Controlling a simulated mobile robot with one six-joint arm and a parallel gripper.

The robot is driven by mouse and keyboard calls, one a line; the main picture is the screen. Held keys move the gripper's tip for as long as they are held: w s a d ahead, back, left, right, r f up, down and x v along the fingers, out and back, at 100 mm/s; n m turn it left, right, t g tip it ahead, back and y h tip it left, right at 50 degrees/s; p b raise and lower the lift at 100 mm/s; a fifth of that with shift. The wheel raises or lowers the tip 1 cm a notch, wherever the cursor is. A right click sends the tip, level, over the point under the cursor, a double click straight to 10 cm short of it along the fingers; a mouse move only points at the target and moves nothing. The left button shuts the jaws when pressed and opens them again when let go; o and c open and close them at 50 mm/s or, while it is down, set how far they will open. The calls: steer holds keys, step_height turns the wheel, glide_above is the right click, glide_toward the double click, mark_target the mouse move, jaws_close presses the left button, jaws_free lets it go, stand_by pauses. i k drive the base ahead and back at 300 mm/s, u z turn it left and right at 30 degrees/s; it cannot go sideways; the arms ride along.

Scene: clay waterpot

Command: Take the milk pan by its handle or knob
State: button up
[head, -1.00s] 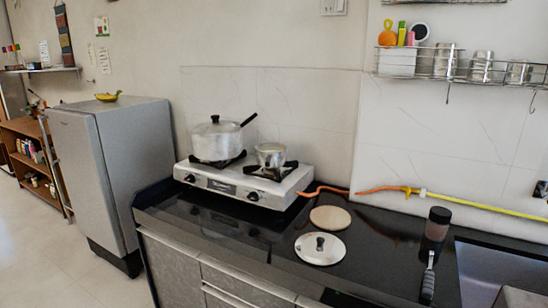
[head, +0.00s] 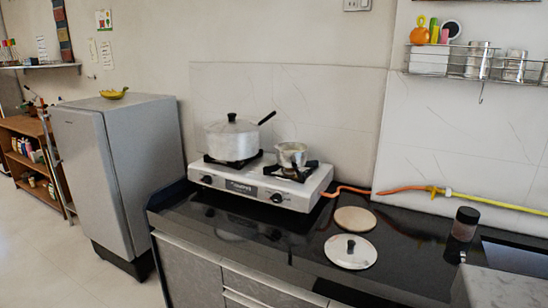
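Two metal pans stand on the white two-burner stove, and I cannot tell for sure which one the task calls the milk pan. The small open pan (head: 293,154) is on the right burner; I cannot make out its handle clearly. The large lidded pot (head: 232,139) is on the left burner. It has a black knob (head: 232,117) on its lid and a long black handle (head: 267,118) rising to the right. Both pans are upright. My gripper is not in view.
The stove (head: 245,182) stands on a black counter (head: 290,240) against a tiled wall. An orange hose (head: 345,190) runs right from it. A round board (head: 355,220), a lid (head: 350,251) and a dark-capped jar (head: 465,224) lie or stand to the right. A fridge (head: 115,165) is left.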

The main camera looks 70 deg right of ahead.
mark_target(290, 155)
steer(key=i, duration=1.2)
steer(key=z, duration=0.2)
